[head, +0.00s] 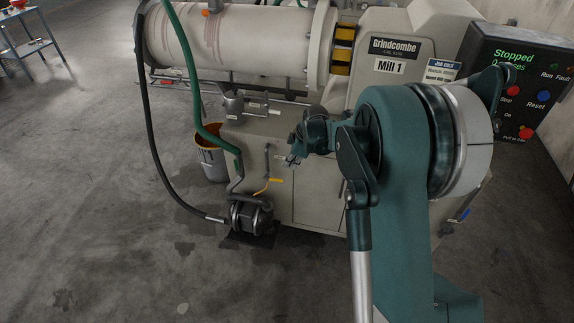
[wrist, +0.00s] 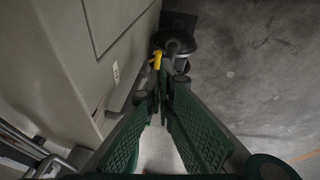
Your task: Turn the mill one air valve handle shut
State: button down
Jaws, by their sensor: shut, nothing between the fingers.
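A small yellow lever (head: 262,191) sits on a thin vertical pipe on the front of the Mill 1 cabinet (head: 310,180). A yellow part also shows in the wrist view (wrist: 157,60), just beyond my fingertips. A blue handle (head: 465,213) is low at the cabinet's right end. I cannot tell from labels which is the air valve handle. My gripper (head: 292,159) is in front of the cabinet, above and right of the yellow lever, apart from it in the head view. In the wrist view my gripper (wrist: 164,92) has its fingertips together, with nothing between them.
A dark pump (head: 250,216) stands on the floor below the lever, with a green hose (head: 190,75) and a black hose (head: 152,130). A yellow-rimmed bucket (head: 211,160) is to the left. The control panel (head: 515,85) reads "Stopped".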

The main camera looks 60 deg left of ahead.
jog(key=shift+p, duration=0.3)
jog(key=shift+s+a+r+g+y+p, duration=0.15)
jog(key=shift+r+g+y+p, duration=0.1)
jog(key=shift+g+y+p, duration=0.75)
jog(key=shift+s+a+r+g+y+p, duration=0.1)
jog(key=shift+r+g+y+p, duration=0.3)
jog(key=shift+p, duration=0.95)
jog(key=shift+f, duration=0.3)
jog(key=b, duration=0.2)
send_over(277, 180)
notch_tip(277, 180, down, 9)
jog(key=shift+f, duration=1.15)
jog(key=shift+d, duration=0.1)
